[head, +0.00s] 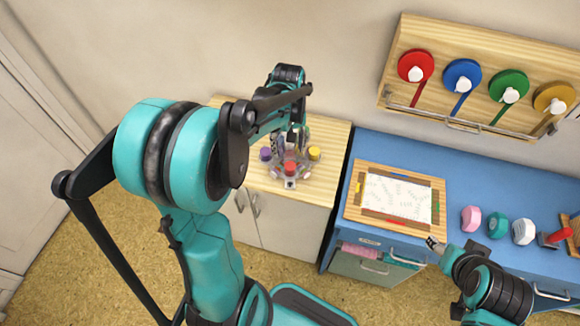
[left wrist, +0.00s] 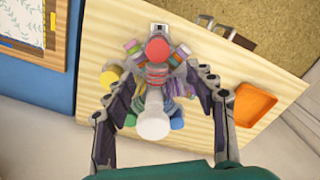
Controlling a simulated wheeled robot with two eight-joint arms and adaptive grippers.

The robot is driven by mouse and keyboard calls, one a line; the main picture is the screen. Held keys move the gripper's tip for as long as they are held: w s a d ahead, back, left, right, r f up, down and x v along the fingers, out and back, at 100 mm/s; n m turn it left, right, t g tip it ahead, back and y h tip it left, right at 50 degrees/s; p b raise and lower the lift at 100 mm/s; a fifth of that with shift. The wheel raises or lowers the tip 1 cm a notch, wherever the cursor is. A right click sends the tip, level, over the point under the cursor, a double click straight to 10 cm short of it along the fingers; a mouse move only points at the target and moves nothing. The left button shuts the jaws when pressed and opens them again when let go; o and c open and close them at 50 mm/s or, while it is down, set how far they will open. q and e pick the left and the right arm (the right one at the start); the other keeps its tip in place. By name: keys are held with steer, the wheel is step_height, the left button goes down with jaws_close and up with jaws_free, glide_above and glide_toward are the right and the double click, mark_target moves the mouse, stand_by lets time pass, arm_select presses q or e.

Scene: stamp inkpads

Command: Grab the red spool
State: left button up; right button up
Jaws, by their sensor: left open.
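A carousel (left wrist: 160,27) with several coloured spools stands on the wooden cabinet top. Its red spool (head: 290,168) faces the front; in the left wrist view the red spool (left wrist: 157,50) shows its round red top, with stacked reddish sides below. My left gripper (head: 291,140) is over the carousel, pointing down. In the left wrist view its open fingers (left wrist: 162,72) lie on either side of the red spool, with visible gaps. The white centre knob (left wrist: 153,125) is nearer the wrist camera. My right gripper (head: 435,243) is by the blue counter's front edge; its jaw opening is unclear.
Purple (head: 265,154) and yellow (head: 314,153) spools flank the red one. An orange tray (left wrist: 254,104) lies on the cabinet top. A wall rack (head: 470,40) holds red, blue, green and yellow reels.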

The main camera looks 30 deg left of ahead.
mark_target(290, 166)
arm_select(q)
steer(key=f+b, duration=0.1)
steer(key=f, duration=0.1)
steer(key=f+b, duration=0.1)
steer(key=f, duration=0.2)
steer(key=d+f+b, duration=0.1)
steer(key=f, duration=0.1)
steer(key=shift+s+f, duration=0.3)
steer(key=shift+f, duration=0.05)
steer(key=shift+r, duration=0.1)
steer(key=c, duration=1)
